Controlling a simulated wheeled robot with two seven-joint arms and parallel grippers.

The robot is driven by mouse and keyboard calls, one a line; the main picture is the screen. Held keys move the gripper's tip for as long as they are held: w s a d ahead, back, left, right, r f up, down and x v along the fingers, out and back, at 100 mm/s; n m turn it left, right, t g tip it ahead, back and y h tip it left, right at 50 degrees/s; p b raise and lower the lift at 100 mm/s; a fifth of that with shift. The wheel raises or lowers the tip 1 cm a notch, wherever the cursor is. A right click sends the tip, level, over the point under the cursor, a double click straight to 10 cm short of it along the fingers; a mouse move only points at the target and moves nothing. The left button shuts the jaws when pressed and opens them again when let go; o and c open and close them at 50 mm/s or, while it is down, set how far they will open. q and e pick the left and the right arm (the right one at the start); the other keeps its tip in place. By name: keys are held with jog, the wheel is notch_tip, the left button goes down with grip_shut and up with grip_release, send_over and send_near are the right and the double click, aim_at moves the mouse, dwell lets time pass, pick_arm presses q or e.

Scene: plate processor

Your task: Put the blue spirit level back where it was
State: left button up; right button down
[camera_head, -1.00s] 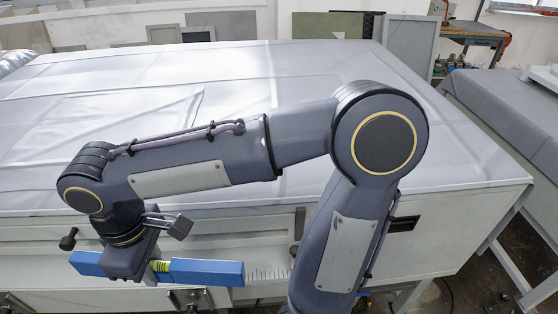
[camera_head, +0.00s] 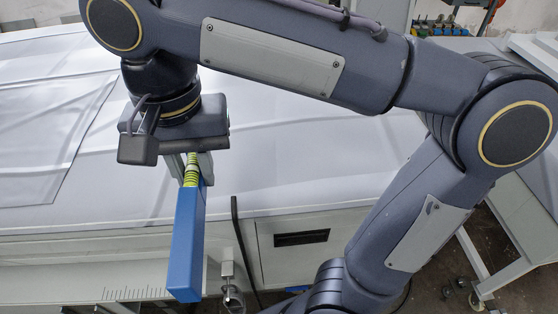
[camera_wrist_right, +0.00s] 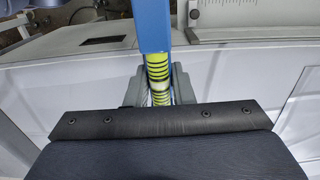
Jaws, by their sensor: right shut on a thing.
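The blue spirit level (camera_head: 187,245) is held by my right gripper (camera_head: 188,168). In the right wrist view the level (camera_wrist_right: 152,25) runs up from the gripper (camera_wrist_right: 158,88), whose grey fingers are shut around the vial section. The part behind the gripper is hidden. My left gripper is not in view.
The white-covered table (camera_head: 300,165) has a wide flat top with folds in its cover. On its front are a ruler scale (camera_head: 135,292), a dark slot (camera_head: 300,238) and a metal fitting (camera_head: 229,270). A grey bench stands at the right.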

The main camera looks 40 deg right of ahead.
jog(key=w+d+f, duration=0.4)
jog(key=w+d, duration=0.1)
jog(key=d, duration=0.3)
send_over(247, 174)
jog(key=a, duration=0.1)
jog(key=f, duration=0.2)
jog(key=s+f, duration=0.1)
jog(key=f, duration=0.1)
jog(key=shift+w+d+f, duration=0.3)
jog(key=shift+f, duration=0.25)
jog(key=f, duration=0.3)
jog(key=shift+w+d+f, duration=0.15)
jog(key=shift+w+d, duration=0.05)
jog(key=shift+d, duration=0.1)
jog(key=shift+f, duration=0.2)
jog(key=shift+f, duration=0.15)
jog(key=c, duration=1.3)
grip_release()
jog(key=shift+o, duration=0.2)
